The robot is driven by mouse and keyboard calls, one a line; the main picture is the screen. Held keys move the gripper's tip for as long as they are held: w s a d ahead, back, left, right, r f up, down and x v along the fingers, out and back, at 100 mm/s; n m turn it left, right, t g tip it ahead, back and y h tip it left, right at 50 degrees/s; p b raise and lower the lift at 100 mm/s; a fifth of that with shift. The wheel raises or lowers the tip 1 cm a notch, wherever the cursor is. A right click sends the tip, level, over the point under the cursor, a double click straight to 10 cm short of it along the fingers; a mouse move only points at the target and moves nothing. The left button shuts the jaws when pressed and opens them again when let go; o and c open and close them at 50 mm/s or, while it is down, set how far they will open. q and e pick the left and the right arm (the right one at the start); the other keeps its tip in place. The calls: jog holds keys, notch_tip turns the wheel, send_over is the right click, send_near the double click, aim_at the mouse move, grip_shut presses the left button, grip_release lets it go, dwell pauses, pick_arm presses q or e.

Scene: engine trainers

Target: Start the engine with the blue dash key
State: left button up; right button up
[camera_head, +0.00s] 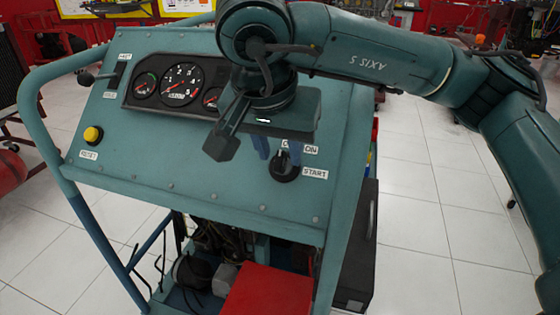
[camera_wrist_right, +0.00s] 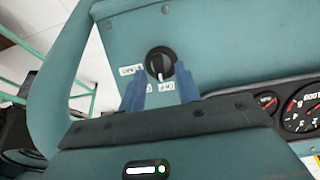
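The ignition switch (camera_head: 285,167) is a round black knob low on the right of the teal dash panel (camera_head: 160,170). A START label sits beside it and an ON label above it. In the wrist view the switch (camera_wrist_right: 161,63) shows a pale raised bar or key on its face; I cannot make out a blue key apart from the fingers. My right gripper (camera_head: 278,152) hangs over the panel just above the switch. Its two blue fingers are apart, and in the wrist view the gripper (camera_wrist_right: 160,78) has the switch between and beyond its fingertips. My left gripper is out of view.
Round gauges (camera_head: 182,84) sit at the upper middle of the panel. A yellow RESET button (camera_head: 93,135) and a toggle lever (camera_head: 87,79) are on its left. A teal tube rail (camera_head: 55,150) frames the stand. A red box (camera_head: 268,293) lies below. Tiled floor is clear to the right.

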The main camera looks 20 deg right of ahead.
jog(key=shift+x, duration=1)
grip_shut()
